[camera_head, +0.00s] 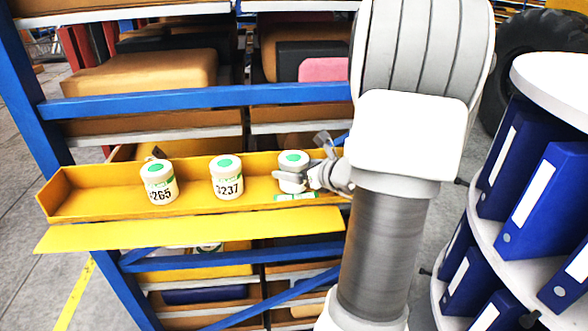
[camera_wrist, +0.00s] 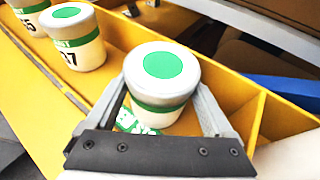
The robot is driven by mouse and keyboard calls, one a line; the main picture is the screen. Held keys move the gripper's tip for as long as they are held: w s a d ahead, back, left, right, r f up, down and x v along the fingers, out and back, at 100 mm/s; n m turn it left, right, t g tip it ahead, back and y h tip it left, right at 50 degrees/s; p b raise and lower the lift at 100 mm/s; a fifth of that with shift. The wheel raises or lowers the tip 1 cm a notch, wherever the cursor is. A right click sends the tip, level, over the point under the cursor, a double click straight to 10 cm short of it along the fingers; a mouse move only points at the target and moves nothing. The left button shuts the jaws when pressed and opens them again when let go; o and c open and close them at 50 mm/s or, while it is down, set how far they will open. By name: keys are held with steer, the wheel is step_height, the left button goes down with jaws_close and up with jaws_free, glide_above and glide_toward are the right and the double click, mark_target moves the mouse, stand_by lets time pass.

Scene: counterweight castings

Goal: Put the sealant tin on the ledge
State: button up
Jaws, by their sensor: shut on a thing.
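A white sealant tin (camera_head: 293,162) with a green dot on its lid stands or hangs just above the yellow ledge (camera_head: 112,207), at the right of a row of similar tins. My gripper (camera_head: 311,178) is shut on this tin, reaching it from the right. In the wrist view the tin (camera_wrist: 161,72) sits between the two fingers, lid up and roughly upright. The fingers and palm hide its lower part, so I cannot tell whether its base touches the ledge.
Two similar tins stand on the ledge to the left, marked 237 (camera_head: 226,178) and 265 (camera_head: 159,182). A green and white card (camera_head: 296,197) lies in front of the held tin. A blue rack beam (camera_head: 200,101) runs behind. Shelves of blue binders (camera_head: 540,195) stand at right.

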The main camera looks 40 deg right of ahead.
steer(key=o, duration=1.4)
steer(key=shift+r+p, duration=0.2)
steer(key=shift+p, duration=0.15)
steer(key=b+v, duration=0.1)
steer(key=v, duration=1.1)
steer(key=shift+f, duration=0.1)
